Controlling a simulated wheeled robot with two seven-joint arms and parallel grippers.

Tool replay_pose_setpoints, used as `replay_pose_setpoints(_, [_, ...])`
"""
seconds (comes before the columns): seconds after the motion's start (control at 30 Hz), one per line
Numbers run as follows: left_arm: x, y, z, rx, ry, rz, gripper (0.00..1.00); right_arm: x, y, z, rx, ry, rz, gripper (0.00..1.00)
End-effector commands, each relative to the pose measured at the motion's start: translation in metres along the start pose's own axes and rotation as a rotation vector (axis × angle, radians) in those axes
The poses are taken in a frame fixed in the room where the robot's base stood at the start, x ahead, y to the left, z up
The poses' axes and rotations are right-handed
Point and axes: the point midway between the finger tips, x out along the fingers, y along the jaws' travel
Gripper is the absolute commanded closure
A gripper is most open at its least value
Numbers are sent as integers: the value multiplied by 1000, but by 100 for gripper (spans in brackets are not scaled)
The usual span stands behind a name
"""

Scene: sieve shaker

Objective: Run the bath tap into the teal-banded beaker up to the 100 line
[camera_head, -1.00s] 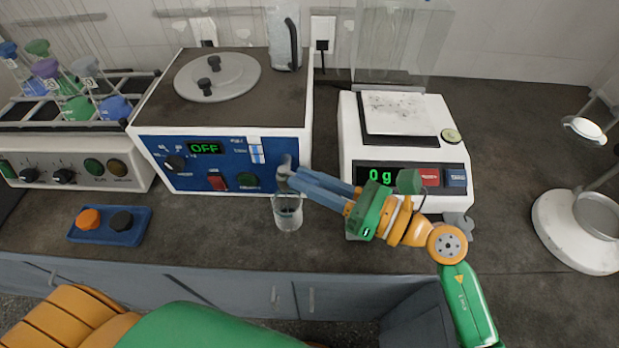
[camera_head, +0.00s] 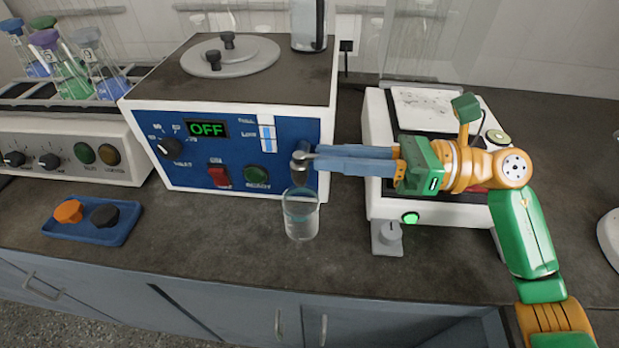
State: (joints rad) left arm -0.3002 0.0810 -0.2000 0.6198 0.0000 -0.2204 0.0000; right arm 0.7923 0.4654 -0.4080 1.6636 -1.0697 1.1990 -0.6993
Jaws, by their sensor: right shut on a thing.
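The water bath (camera_head: 225,150) is a white box with a blue front panel; its display reads OFF. Its small grey tap (camera_head: 299,172) sticks out at the right end of the panel. The clear teal-banded beaker (camera_head: 302,222) stands upright on the bench below the tap. The water level and the 100 line are too small to read. My right gripper (camera_head: 311,161) reaches in from the right and is shut on the tap's top part, above the beaker. The fingers partly hide the tap. My left gripper is out of view.
A blue tray (camera_head: 125,222) with an orange and a black stopper lies left. A flask rack (camera_head: 75,155) stands far left. Bench in front of the beaker is clear.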

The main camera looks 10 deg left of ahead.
Motion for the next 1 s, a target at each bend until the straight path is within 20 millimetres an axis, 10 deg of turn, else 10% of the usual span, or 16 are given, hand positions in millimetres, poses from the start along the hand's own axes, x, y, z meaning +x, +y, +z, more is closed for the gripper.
replay_pose_setpoints(0.3, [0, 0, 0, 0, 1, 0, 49, -1, 0, -1, 3, 8, 6, 100])
replay_pose_setpoints(0.33, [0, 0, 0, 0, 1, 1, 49, -1, 0, -1, 2, 8, 6, 71])
replay_pose_setpoints(0.43, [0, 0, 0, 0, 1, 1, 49, -1, 0, -1, 2, 7, 5, 49])
replay_pose_setpoints(0.73, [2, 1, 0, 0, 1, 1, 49, -4, 0, -2, 2, 5, 3, 49])
replay_pose_setpoints(1.0, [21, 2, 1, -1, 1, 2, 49, -58, -2, -4, 3, 5, 0, 49])
